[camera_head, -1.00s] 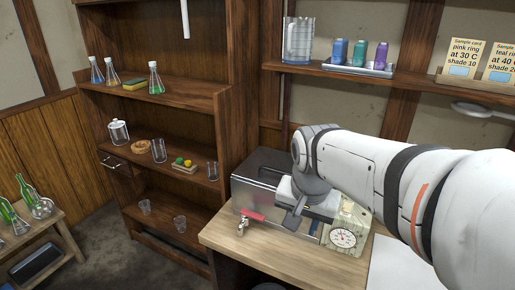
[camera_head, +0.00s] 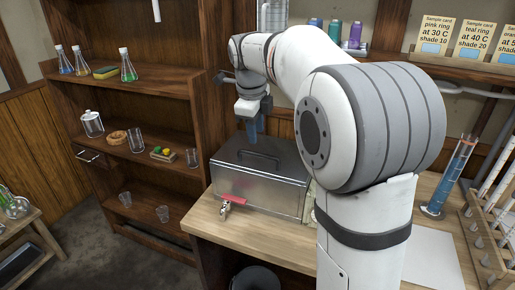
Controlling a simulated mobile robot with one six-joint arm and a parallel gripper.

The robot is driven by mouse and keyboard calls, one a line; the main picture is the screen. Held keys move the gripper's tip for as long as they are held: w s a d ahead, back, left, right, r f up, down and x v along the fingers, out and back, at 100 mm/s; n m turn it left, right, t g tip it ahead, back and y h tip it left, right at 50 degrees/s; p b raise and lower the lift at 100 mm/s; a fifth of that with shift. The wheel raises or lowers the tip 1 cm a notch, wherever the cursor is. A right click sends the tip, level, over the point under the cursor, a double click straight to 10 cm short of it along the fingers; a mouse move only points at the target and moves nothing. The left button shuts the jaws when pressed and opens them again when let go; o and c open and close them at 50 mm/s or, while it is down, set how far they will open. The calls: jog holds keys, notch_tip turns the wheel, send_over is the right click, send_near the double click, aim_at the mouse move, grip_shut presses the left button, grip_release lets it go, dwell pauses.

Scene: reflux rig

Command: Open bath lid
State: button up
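The bath (camera_head: 258,192) is a grey metal box on the wooden bench, with a red-handled tap (camera_head: 228,202) low on its front. Its lid (camera_head: 240,157) lies flat on top and looks closed, with a dark bar handle (camera_head: 258,158) across the middle. My gripper (camera_head: 255,137) points down above the back part of the lid, near the handle in the picture. Blue finger parts show below its grey body. I cannot tell whether they are apart, or whether they touch anything. My arm hides the right end of the bath and the space beside it.
A shelf unit (camera_head: 135,170) with glassware stands left of the bench. An upper shelf (camera_head: 460,83) with bottles and sample cards runs behind my arm. A tall cylinder with blue liquid (camera_head: 450,175) and a test-tube rack (camera_head: 487,235) stand on the right.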

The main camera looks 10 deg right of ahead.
aim_at(258, 155)
jog(key=f, duration=0.4)
jog(key=w+f, duration=0.1)
jog(key=f, duration=0.2)
jog(key=shift+d, duration=0.4)
jog(key=shift+c, duration=0.2)
grip_shut()
